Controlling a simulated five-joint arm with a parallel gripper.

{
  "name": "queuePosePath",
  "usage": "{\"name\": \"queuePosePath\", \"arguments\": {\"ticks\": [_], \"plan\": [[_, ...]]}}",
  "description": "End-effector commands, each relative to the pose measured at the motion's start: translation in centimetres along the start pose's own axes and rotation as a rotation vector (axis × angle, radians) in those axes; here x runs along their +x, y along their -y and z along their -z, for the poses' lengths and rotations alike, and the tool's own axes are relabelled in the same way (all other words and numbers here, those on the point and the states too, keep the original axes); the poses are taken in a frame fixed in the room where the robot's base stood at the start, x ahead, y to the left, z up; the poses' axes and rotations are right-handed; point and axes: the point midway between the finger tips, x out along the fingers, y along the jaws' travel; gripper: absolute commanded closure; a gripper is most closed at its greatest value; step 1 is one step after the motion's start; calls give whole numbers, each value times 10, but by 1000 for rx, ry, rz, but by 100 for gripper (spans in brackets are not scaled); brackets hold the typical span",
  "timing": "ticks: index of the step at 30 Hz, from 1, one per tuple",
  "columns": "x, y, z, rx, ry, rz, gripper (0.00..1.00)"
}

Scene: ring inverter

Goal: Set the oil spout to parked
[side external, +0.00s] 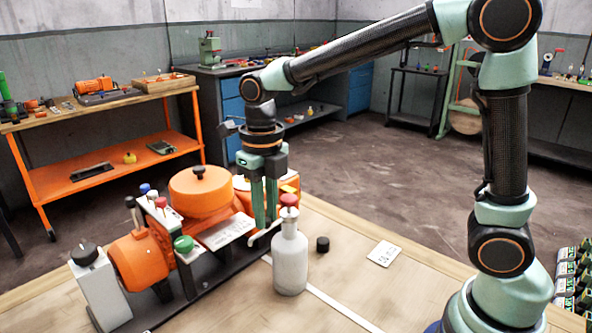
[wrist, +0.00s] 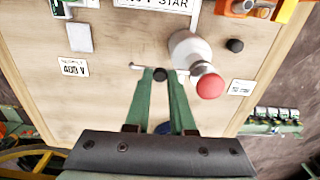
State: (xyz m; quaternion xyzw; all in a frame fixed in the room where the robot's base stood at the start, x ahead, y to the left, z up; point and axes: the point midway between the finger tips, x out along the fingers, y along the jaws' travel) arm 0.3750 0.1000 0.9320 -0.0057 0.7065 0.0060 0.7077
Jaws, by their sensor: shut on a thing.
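The oil spout is a thin white arm that shows in the side external view (side external: 258,237) behind the bottle and in the wrist view (wrist: 140,67) as a short bar. The bottle (side external: 290,265) is grey-white with a red cap and stands upright on the bench; it also shows in the wrist view (wrist: 186,45). My gripper (side external: 264,222) points down behind the bottle. In the wrist view my gripper (wrist: 160,76) has its fingertips together around a small dark knob at the spout. The exact contact is small and partly hidden.
The orange machine (side external: 140,262) with its round orange housing (side external: 200,193) stands close left of my gripper. A small black knob (side external: 322,243) and a white label card (side external: 384,254) are right of the bottle. The bench's right part is mostly clear.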

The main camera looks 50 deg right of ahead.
Motion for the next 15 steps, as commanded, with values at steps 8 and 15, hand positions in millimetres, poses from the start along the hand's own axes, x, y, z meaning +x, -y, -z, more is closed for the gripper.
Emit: {"name": "queuePosePath", "arguments": {"ticks": [8,15], "plan": [[-2,0,0,1,1,0,48],[-1,0,0,1,-1,0,48]]}}
